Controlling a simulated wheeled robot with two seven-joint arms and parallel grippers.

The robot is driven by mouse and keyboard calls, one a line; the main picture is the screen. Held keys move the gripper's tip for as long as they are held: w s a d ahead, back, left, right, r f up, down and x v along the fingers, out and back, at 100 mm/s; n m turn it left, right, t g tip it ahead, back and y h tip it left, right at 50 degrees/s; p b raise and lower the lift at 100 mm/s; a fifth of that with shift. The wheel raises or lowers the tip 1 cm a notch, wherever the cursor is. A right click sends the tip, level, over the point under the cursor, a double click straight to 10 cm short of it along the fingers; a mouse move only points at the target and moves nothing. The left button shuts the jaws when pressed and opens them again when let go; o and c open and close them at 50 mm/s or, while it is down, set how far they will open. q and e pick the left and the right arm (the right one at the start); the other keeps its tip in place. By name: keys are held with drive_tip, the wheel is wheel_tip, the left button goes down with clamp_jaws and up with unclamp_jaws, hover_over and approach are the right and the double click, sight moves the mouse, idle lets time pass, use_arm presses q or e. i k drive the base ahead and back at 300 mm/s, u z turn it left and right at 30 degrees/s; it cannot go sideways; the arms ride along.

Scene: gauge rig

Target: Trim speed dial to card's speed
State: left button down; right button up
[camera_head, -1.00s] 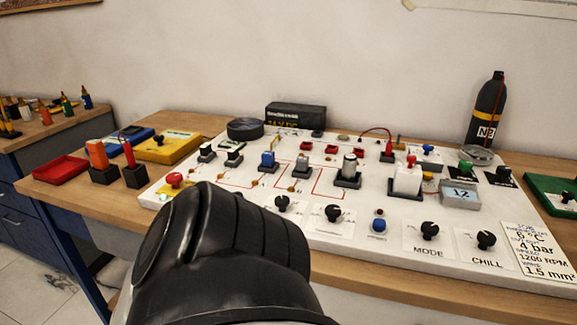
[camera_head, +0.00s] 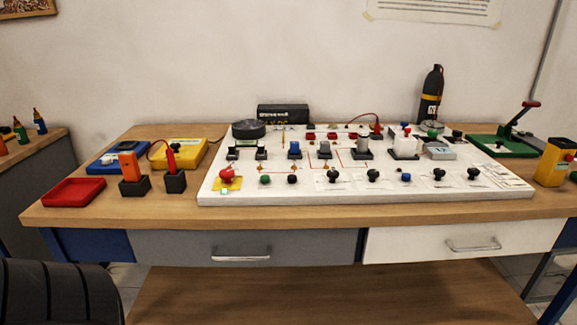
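The white gauge board (camera_head: 300,198) lies on the wooden bench.
A red tray (camera_head: 74,192), an orange block (camera_head: 128,168), and blue (camera_head: 118,156) and yellow (camera_head: 180,152) cases stand left of the board. A red mushroom button (camera_head: 226,174) is at its left front. A green lever base (camera_head: 500,146) and yellow box (camera_head: 555,163) stand right. Drawers are below.

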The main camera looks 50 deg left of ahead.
sight(333, 174)
drive_tip(key=u, duration=1.5)
drive_tip(key=i, duration=0.3)
